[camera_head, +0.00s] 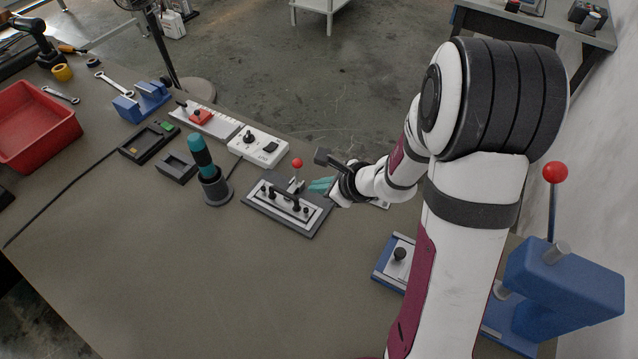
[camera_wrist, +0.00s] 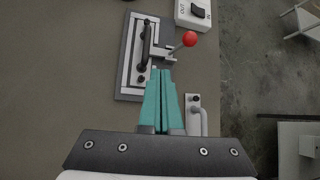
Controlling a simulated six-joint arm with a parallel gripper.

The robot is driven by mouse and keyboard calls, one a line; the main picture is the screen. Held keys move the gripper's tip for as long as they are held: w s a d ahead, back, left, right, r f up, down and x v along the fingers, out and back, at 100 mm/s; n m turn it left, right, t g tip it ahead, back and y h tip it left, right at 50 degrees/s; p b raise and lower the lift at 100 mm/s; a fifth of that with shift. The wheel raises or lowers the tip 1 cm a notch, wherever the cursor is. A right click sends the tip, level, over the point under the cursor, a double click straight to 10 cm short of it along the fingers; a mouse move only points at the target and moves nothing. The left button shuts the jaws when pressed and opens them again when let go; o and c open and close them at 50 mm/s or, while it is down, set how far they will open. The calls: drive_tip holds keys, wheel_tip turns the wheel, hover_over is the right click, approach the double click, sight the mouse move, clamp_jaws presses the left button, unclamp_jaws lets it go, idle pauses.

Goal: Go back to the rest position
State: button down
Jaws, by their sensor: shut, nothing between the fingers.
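My gripper (camera_head: 318,186) has teal fingers and is shut and empty. It is at the right side of the clamp fixture, near its red ball lever, in the head view. In the wrist view the gripper (camera_wrist: 163,75) points at the lever end of the fixture, its two fingertips together. The clamp fixture (camera_head: 312,229) is a dark base with a light plate and a black handle. It also shows in the wrist view (camera_wrist: 127,70), with the red ball (camera_wrist: 190,39) to the right of its handle. I cannot tell whether the fingertips touch the fixture.
A teal-handled tool (camera_head: 200,151) stands upright in a dark holder. A white switch box (camera_head: 258,147) lies behind the fixture. A blue lever press (camera_head: 565,285) stands at the right near my arm. A red bin (camera_head: 35,125) is at the left. The front middle of the table is clear.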

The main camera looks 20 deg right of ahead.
idle(0.4)
drive_tip(key=s+a+r+n+g+y, duration=0.1)
drive_tip(key=s+a+r+n+g, duration=0.1)
drive_tip(key=s+a+r+n, duration=0.5)
drive_tip(key=s+a+r+n+g+y, duration=0.25)
drive_tip(key=s+a+r+n, duration=0.2)
drive_tip(key=s+n, duration=0.3)
drive_tip(key=s+d+n+g+h, duration=0.3)
drive_tip(key=s+d+n+h, duration=0.3)
drive_tip(key=s, duration=0.7)
drive_tip(key=shift+d+f, duration=0.15)
drive_tip(key=shift+d, duration=0.05)
